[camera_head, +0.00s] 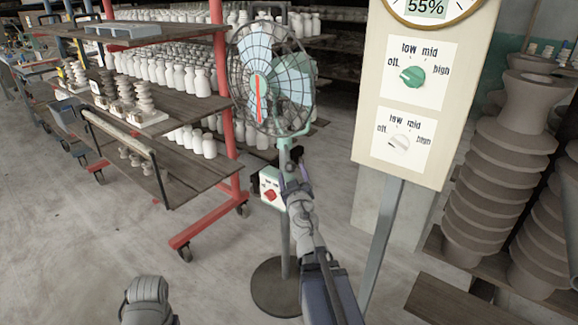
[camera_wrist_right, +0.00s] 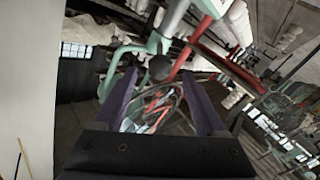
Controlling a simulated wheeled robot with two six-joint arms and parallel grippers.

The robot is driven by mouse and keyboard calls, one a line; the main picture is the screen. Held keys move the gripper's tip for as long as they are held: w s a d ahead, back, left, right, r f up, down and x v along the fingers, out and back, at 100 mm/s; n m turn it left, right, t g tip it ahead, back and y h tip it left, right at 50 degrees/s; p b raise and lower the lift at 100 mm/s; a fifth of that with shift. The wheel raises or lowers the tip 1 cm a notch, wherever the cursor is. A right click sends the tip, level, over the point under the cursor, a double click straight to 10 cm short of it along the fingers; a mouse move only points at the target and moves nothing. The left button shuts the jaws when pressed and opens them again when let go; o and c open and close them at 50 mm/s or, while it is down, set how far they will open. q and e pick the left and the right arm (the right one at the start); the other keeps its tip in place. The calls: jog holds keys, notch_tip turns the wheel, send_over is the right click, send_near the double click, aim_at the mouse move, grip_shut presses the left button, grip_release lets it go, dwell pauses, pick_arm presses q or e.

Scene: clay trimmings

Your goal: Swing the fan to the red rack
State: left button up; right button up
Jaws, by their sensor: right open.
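The fan (camera_head: 250,65) stands on a pole over a round dark base (camera_head: 265,285), its wire-caged head next to the red rack (camera_head: 218,60), which is left of and behind it. A control box (camera_head: 271,188) with a red knob sits on the pole. My right gripper (camera_head: 292,168) is open at the pole, just below the fan head. In the wrist view the right gripper (camera_wrist_right: 159,76) has its fingers apart, with a dark round knob (camera_wrist_right: 160,67) near the tips; contact is unclear. A grey part of my left arm shows at the bottom; its fingers are not visible.
A panel (camera_head: 420,140) with a dial and two knobs stands on a post right of the fan. Large ribbed clay pieces (camera_head: 500,180) stand at the far right. White bottles (camera_head: 170,75) fill the rack shelves. Floor is clear at lower left.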

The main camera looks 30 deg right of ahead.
aim_at(289, 160)
jog(key=x, duration=0.7)
jog(key=shift+w+d, duration=0.15)
jog(key=shift+w, duration=0.2)
grip_shut()
dwell(1.1)
